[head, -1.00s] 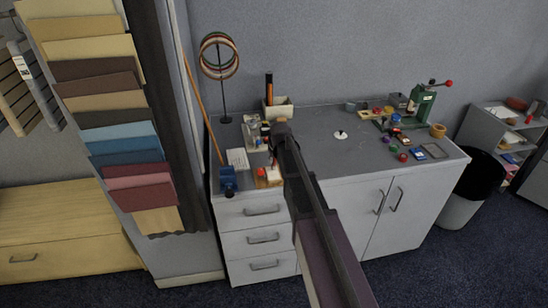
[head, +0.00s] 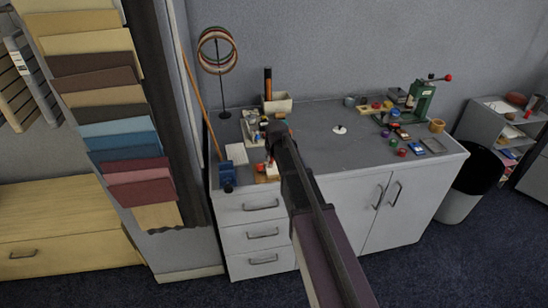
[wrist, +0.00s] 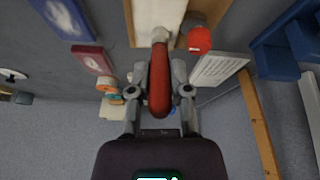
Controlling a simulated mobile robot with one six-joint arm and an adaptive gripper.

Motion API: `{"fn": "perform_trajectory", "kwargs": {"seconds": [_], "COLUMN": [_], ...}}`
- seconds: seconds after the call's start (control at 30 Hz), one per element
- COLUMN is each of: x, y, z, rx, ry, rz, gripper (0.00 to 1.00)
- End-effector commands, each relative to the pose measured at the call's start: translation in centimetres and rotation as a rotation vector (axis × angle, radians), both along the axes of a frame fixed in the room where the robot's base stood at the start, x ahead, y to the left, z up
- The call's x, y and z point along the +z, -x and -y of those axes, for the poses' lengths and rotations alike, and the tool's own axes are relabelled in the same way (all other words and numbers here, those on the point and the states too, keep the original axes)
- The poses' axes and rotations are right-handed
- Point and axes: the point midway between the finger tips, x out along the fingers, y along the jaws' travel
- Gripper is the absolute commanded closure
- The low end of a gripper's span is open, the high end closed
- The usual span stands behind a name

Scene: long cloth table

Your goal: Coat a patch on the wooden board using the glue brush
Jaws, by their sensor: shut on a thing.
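My gripper (wrist: 159,92) is shut on the red handle of the glue brush (wrist: 159,68) in the wrist view. The brush points away from me, and its pale head lies at the edge of a cream surface with wood-coloured edges, which looks like the wooden board (wrist: 150,12). I cannot tell whether the bristles touch it. In the head view the wooden board (head: 265,177) is a small brown piece at the front left of the worktop. My gripper (head: 274,133) is above and behind it there, and the arm hides its fingers and most of the brush.
A round red thing (wrist: 199,39) is close right of the brush head. A white card (head: 237,153) and a blue vise-like tool (head: 228,178) are left of the board. The worktop's middle is mostly clear.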

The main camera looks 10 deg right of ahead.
Motion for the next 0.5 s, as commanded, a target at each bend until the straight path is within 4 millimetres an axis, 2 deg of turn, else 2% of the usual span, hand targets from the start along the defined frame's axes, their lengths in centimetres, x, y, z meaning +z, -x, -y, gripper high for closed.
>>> {"fn": "perform_trajectory", "kwargs": {"seconds": [0.5], "x": [0.0], "y": [-0.54], "z": [-0.18], "rx": [0.0], "ry": [-0.001], "rz": [-0.001], "gripper": [1.0]}}
